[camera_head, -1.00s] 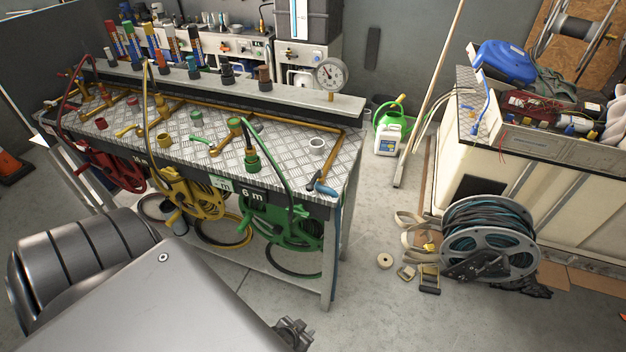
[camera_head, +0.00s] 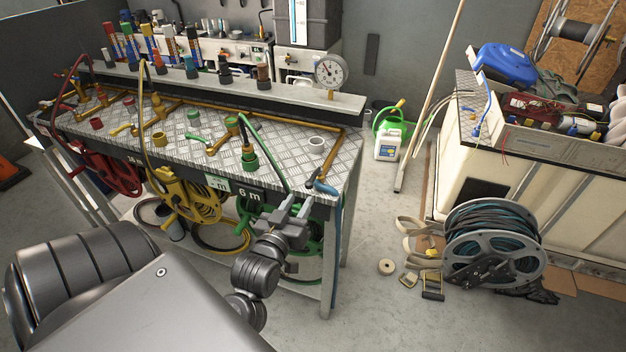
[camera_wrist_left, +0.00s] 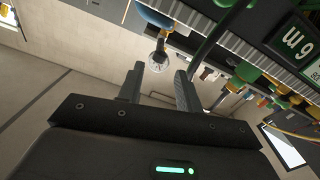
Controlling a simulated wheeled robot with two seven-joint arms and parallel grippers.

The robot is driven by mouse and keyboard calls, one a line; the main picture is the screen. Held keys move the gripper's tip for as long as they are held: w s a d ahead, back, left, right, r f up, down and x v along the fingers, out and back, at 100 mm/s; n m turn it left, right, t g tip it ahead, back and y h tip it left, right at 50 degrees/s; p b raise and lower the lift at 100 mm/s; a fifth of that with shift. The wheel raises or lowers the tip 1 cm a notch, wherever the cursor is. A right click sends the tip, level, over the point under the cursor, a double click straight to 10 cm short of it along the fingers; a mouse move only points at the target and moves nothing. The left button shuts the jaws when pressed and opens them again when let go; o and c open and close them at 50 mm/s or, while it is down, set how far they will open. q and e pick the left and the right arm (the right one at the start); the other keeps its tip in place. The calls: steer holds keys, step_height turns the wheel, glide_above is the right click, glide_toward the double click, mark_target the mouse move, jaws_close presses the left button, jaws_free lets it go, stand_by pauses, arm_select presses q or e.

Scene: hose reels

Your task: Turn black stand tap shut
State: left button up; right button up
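A tap with a dark lever (camera_head: 313,178) sits at the near right corner of the bench, at the end of a brass pipe. A blue hose fitting (camera_head: 326,188) joins it and also shows at the top of the left wrist view (camera_wrist_left: 152,17). I take this for the black stand tap; its exact lever angle is hard to tell. My left gripper (camera_head: 299,199) is open and empty, just in front of and below the tap, apart from it as far as I can see. In the left wrist view its two fingers (camera_wrist_left: 158,78) stand apart. My right gripper is not in view.
A green hose reel (camera_head: 250,212) hangs under the bench edge beside my left gripper, with a green hose arching above. Yellow and red reels hang further left. A pressure gauge (camera_head: 330,72) stands at the back. Open floor (camera_head: 375,225) lies right of the bench.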

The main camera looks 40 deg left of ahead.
mark_target(311, 182)
arm_select(q)
steer(key=p+x, duration=0.1)
steer(key=x, duration=0.8)
steer(key=shift+w+a+p, duration=0.15)
steer(key=shift+w+p, duration=0.2)
jaws_close()
